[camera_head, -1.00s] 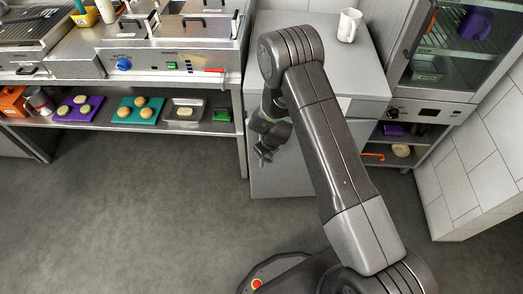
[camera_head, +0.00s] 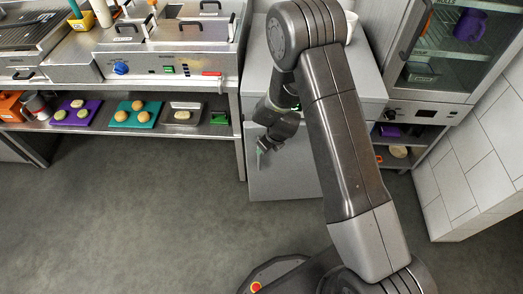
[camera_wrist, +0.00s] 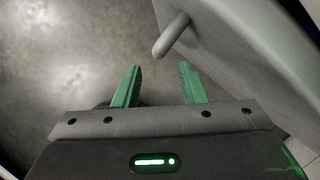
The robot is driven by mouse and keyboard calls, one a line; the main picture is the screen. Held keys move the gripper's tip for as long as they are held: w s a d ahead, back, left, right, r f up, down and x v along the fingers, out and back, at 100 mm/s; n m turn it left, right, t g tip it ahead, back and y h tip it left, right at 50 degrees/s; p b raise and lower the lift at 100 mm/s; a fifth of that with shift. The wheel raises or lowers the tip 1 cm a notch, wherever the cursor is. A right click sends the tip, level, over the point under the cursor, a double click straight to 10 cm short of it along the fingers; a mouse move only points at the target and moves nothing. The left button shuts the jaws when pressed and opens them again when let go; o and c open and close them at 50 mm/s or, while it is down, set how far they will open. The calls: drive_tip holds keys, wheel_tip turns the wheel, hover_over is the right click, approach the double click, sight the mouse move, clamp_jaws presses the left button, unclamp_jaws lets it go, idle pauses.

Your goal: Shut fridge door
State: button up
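The fridge is a grey box with a flat top (camera_head: 367,80) in the head view, standing between the steel counter and the glass-door cabinet. Its grey front (camera_head: 290,180) is partly hidden behind my arm. The head view does not clearly show how far the door stands open. In the wrist view, a grey panel (camera_wrist: 225,50), apparently the fridge door, fills the upper right, with a rounded bar handle (camera_wrist: 172,35) sticking out. My gripper (camera_wrist: 160,85) is open and empty, its green fingers apart, below the handle in the picture. It also shows before the fridge front (camera_head: 264,150).
A white mug (camera_head: 351,27) stands on the fridge top, mostly behind my arm. The steel counter (camera_head: 238,115) with a lower shelf of food boards is on the left. A tiled white wall (camera_head: 470,180) is on the right. Grey floor (camera_head: 140,220) lies clear at left.

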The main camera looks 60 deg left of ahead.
sight(262, 135)
drive_tip(key=shift+v, duration=2.75)
